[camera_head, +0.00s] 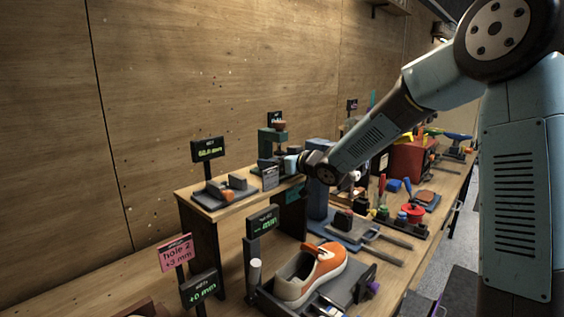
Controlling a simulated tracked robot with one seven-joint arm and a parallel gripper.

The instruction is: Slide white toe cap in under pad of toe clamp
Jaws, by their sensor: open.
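An orange and off-white sneaker (325,262) sits on a dark fixture (357,292) at the bottom middle, its pale end toward the lower left. A pale round-topped post (255,268) stands just left of that end. I cannot make out a clamp pad there, or which end carries the white toe cap. My gripper (291,163) is over the raised wooden shelf, well above and behind the sneaker, near a small green press-like device (272,141). Its fingers are small and partly lost among the things behind; I see nothing held in it.
The shelf (213,222) holds a grey fixture. Blue, red and black tools crowd the bench at right. A wooden wall closes the back.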

